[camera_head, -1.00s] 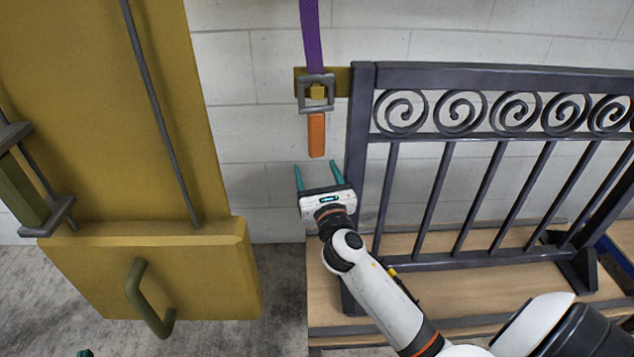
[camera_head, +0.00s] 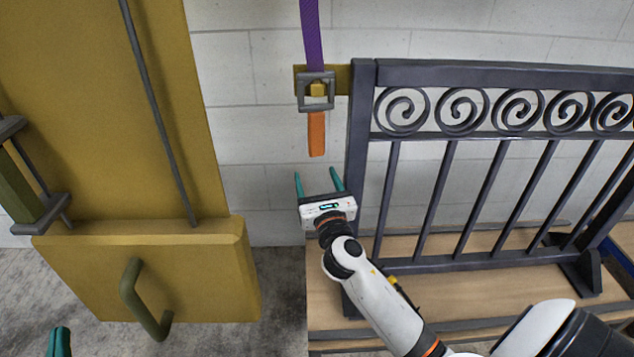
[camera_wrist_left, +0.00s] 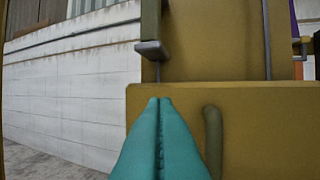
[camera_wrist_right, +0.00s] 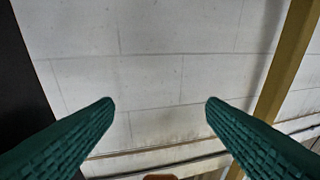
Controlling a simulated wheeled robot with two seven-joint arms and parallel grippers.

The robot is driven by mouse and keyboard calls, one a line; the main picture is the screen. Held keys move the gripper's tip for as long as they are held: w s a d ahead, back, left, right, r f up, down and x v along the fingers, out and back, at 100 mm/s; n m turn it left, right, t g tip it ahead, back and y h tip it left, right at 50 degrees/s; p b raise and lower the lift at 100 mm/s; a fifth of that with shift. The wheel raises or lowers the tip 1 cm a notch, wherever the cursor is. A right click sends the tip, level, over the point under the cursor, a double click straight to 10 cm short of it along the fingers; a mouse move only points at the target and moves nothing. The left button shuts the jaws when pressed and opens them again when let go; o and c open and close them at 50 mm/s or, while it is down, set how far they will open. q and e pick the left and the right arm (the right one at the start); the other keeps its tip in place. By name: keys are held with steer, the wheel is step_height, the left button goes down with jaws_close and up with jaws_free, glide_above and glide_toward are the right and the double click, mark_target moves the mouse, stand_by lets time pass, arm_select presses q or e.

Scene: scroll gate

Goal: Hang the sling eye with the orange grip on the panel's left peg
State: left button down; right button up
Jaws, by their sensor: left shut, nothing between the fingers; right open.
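The sling eye (camera_head: 303,92) is a grey square ring around a yellow peg (camera_head: 318,89) on a bracket beside the gate post. A purple strap (camera_head: 313,35) runs up from it. The orange grip (camera_head: 317,134) hangs straight below. My right gripper (camera_head: 318,181) is open and empty, below the orange grip and apart from it. The mustard panel (camera_head: 80,110) stands at the left; I cannot make out its left peg. My left gripper (camera_head: 60,343) shows only a teal tip low at the left; its fingers are shut and empty in the left wrist view (camera_wrist_left: 158,105).
A dark scroll gate (camera_head: 440,150) stands on a wooden base (camera_head: 470,285) at the right. The panel's lower block carries a green handle (camera_head: 132,290). Grey fittings and an olive bar (camera_head: 15,185) are at the far left.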

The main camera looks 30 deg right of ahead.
arm_select(q)
steer(key=shift+r, duration=0.1)
stand_by(0.3)
steer(key=shift+a+f+g, duration=0.1)
steer(key=shift+f+g, duration=0.3)
steer(key=shift+f, duration=0.15)
arm_select(e)
steer(key=s+a, duration=0.5)
steer(key=s, duration=0.4)
steer(key=shift+s+a, duration=0.2)
steer(key=shift+a, duration=0.15)
arm_select(q)
steer(key=shift+w+f, duration=0.1)
stand_by(0.9)
